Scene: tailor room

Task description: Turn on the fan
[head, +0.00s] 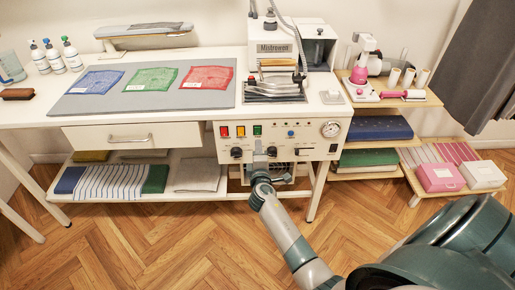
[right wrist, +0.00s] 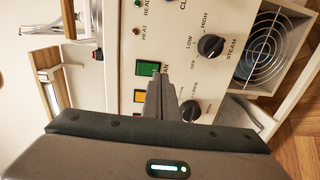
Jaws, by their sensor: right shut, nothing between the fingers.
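The control panel (head: 300,139) is on the front of the white pressing station. A green switch (head: 257,130) sits in its row of coloured switches; in the right wrist view the green switch (right wrist: 146,68) has a partly hidden label ending in "AN". My right gripper (head: 258,147) is in front of the panel, just below the green switch. In the right wrist view its shut, empty fingertips (right wrist: 158,77) overlap the switch's lower right edge; I cannot tell whether they touch it. The round fan grille (right wrist: 264,48) is beside the panel. My left gripper is not in view.
Yellow (right wrist: 145,97) and red switches are beside the green one. Steam knob (right wrist: 210,46) and another knob (right wrist: 190,110) are close to my fingers. A pressure gauge (head: 330,128) is at the panel's right. Open wooden floor (head: 150,240) lies in front.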

